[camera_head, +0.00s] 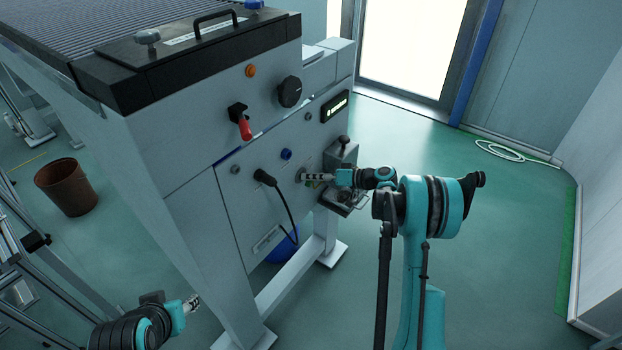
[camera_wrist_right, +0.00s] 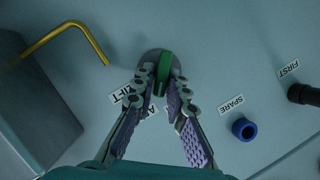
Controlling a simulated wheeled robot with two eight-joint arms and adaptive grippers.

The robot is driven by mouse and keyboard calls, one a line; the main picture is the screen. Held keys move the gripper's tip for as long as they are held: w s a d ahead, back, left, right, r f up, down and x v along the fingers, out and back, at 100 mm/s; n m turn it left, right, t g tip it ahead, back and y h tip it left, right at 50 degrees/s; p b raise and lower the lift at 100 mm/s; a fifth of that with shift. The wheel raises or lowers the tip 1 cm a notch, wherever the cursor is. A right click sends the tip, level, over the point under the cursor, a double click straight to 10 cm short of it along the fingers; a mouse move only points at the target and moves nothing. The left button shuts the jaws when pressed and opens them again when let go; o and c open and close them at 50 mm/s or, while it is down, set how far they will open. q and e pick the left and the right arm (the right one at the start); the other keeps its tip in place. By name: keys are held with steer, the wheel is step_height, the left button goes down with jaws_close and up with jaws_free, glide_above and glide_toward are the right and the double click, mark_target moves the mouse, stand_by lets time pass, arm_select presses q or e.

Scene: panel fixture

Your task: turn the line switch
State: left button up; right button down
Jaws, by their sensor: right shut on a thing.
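The panel (camera_head: 180,130) of a grey machine carries several controls; no label that I can read says line. My right gripper (camera_head: 303,177) is at the lower panel. In the right wrist view, its fingers (camera_wrist_right: 163,80) are shut on a green switch handle (camera_wrist_right: 164,66) on a grey round base; its label is partly hidden by the fingers. A red-handled lever (camera_head: 245,129) and a round black knob (camera_head: 290,91) sit higher on the panel. My left gripper (camera_head: 192,303) is low at the left, away from the panel; its jaws are too small to judge.
A blue socket (camera_head: 286,154) labelled SPARE and a black plug (camera_head: 262,176) with a hanging cable, near the FIRST label, are left of my right gripper. A grey box with a brass rod (camera_wrist_right: 66,32) is close on its other side. A brown bin (camera_head: 67,187) stands far left.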

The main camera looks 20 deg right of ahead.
steer(key=shift+m, duration=0.3)
stand_by(0.4)
steer(key=c, duration=1.6)
jaws_free()
steer(key=shift+d, duration=0.15)
steer(key=v, duration=1.1)
steer(key=shift+s+d, duration=0.15)
steer(key=shift+d, duration=0.25)
